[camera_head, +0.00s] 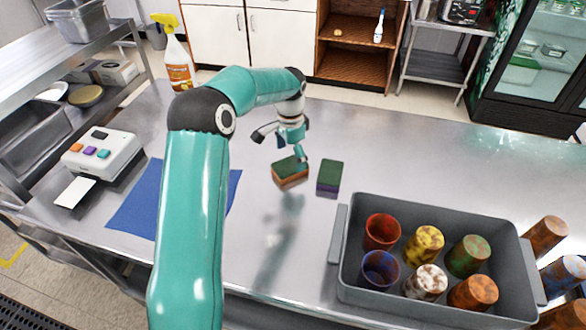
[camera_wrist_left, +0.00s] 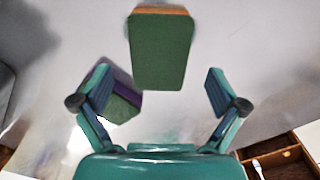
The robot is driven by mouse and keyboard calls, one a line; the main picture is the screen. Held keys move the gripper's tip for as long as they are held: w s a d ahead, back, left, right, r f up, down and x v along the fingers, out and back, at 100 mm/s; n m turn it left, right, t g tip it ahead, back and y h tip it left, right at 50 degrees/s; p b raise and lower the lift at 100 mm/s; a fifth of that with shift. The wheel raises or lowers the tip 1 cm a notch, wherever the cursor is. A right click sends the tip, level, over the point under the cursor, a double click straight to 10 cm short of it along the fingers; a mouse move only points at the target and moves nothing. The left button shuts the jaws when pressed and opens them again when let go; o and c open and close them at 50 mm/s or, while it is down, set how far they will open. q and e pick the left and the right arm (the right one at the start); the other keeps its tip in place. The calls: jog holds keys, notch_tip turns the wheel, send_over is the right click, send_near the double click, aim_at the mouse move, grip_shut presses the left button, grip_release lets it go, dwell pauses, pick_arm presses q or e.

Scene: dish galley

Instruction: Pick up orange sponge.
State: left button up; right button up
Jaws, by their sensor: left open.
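The orange sponge (camera_head: 290,180), with a dark green top, lies on the metal counter near the middle. In the left wrist view its green face (camera_wrist_left: 160,52) and a thin orange edge show, ahead of and between my fingers. My left gripper (camera_head: 281,146) is open and empty, just above and behind the sponge, with one finger close to its top. In the wrist view, both fingers (camera_wrist_left: 159,88) stand apart. I cannot tell whether a finger touches the sponge. My right gripper is not in view.
A purple sponge (camera_head: 328,180) with a green top lies close on the right; it also shows beside a finger in the wrist view (camera_wrist_left: 120,98). A grey bin (camera_head: 440,312) of cups stands front right. A blue mat (camera_head: 133,212) and spray bottle (camera_head: 178,65) are left.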

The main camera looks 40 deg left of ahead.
aim_at(291, 164)
pick_arm(q)
jog(key=shift+f+p, duration=0.4)
jog(key=shift+f, duration=1.55)
jog(key=c, duration=0.9)
jog(key=shift+o, duration=0.2)
jog(key=shift+r, duration=0.15)
notch_tip(291, 164, up, 20)
jog(key=shift+c, duration=1.2)
jog(key=shift+f, duration=0.2)
jog(key=shift+c, duration=0.2)
